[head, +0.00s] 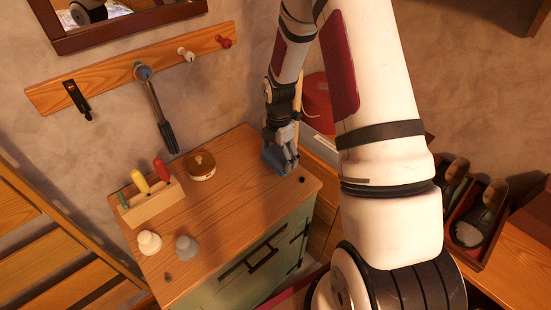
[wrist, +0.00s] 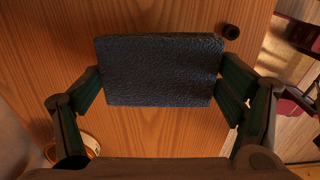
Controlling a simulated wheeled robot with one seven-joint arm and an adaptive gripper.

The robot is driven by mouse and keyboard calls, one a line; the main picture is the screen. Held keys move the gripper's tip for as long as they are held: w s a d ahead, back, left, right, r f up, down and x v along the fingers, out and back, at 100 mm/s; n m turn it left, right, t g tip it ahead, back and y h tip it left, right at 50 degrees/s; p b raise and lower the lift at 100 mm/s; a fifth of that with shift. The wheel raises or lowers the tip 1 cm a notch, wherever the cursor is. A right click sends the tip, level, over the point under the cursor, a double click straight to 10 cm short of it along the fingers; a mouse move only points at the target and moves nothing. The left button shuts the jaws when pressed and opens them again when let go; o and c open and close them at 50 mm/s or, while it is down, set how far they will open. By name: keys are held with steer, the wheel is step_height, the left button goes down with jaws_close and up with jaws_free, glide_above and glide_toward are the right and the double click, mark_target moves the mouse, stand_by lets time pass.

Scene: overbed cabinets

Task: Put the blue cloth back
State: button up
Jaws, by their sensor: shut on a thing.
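The blue cloth (wrist: 160,70) is a folded, dark blue rectangular block with a rough surface. My gripper (wrist: 160,88) has a finger pressed on its left and right ends in the wrist view. In the head view my gripper (head: 284,148) is at the right back part of the wooden cabinet top (head: 235,220), with the blue cloth (head: 272,160) low between its fingers and partly hidden by them. I cannot tell whether the cloth touches the top or hangs just above it.
A peg rail (head: 120,75) on the wall carries a hanging tool (head: 158,112). A round wooden tin (head: 200,166), a block with coloured handles (head: 150,198), and white (head: 149,243) and grey (head: 187,248) knobbed pieces stand left. A small dark round piece (head: 301,180) is near the right corner. The middle front is clear.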

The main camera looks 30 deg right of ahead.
mark_target(276, 159)
steer(key=shift+w+d, duration=0.1)
steer(key=shift+w, duration=0.55)
steer(key=shift+w+f+p, duration=0.2)
steer(key=shift+f, duration=0.75)
steer(key=shift+w+f+p, duration=0.15)
steer(key=shift+f+p, duration=0.05)
steer(key=shift+f, duration=0.7)
steer(key=shift+f, duration=0.1)
steer(key=o, duration=1.1)
steer(key=shift+c, duration=0.2)
